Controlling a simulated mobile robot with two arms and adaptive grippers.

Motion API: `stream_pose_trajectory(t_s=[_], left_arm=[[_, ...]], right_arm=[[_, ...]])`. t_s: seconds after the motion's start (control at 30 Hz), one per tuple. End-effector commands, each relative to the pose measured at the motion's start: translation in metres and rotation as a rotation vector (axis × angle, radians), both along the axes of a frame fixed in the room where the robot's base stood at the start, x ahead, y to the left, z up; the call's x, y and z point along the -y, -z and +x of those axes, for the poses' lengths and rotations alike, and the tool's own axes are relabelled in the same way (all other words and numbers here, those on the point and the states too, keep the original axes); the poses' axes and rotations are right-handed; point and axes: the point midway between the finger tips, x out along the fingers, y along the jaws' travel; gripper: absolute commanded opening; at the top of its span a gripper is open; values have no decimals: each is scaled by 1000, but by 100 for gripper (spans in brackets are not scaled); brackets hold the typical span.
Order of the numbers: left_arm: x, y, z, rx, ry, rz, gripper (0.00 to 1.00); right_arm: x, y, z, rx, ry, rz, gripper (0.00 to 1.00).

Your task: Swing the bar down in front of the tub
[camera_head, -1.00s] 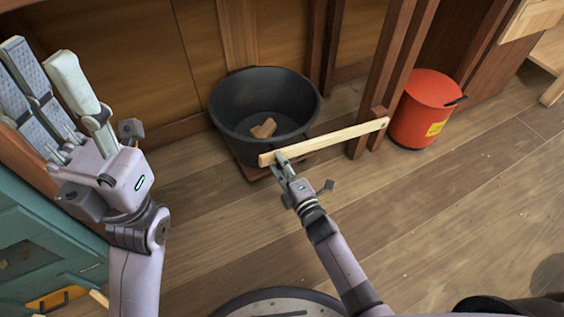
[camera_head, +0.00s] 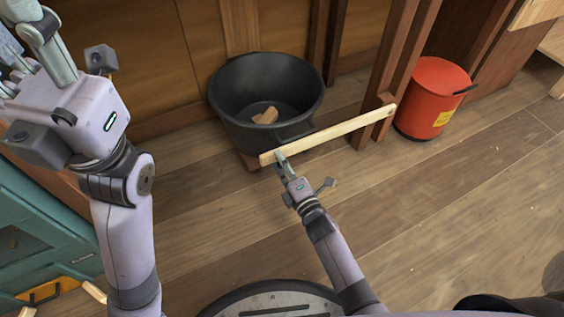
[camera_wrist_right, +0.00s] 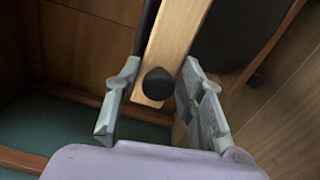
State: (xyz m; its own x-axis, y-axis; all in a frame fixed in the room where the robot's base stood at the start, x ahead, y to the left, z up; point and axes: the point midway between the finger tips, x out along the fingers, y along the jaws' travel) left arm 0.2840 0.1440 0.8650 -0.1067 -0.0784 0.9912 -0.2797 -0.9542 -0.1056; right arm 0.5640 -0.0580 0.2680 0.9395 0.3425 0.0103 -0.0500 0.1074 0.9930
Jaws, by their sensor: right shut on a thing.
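The bar (camera_head: 330,136) is a pale wooden strip. Its right end meets a dark wooden post (camera_head: 383,92), and its left end slopes lower in the head view, across the front of the tub. The tub (camera_head: 228,118) is black and round, with light wooden pieces (camera_head: 266,116) inside. My right gripper (camera_head: 282,160) is shut on the bar near its left end. In the right wrist view the bar (camera_wrist_right: 175,45) runs between the fingers, with a black knob (camera_wrist_right: 158,84) on its near end. My left gripper (camera_head: 28,45) is raised at the upper left, its fingertips partly cut off.
A red bucket (camera_head: 432,90) with a yellow label stands right of the post. A teal cabinet (camera_head: 40,235) is at the lower left. Wooden panels (camera_head: 130,55) stand behind the tub. The plank floor (camera_head: 440,210) is clear at the right front.

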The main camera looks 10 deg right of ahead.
Motion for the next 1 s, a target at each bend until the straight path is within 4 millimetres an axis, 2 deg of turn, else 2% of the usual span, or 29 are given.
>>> stream_pose_trajectory(t_s=[0.03,0.17,0.47,0.63,0.9,1.0], left_arm=[[0,1,0,0,0,0,38],[0,1,0,0,0,0,38],[0,1,0,-2,0,1,38],[0,1,0,-1,0,0,38],[0,1,0,-1,0,0,38],[0,1,0,-1,0,0,38]], right_arm=[[4,5,1,-10,6,-17,37],[3,6,0,-12,6,-15,45],[2,3,-1,-9,3,-10,45],[2,-18,-1,-5,2,-11,45],[2,-70,0,-3,1,-13,45],[2,-84,1,-4,2,-13,45]])
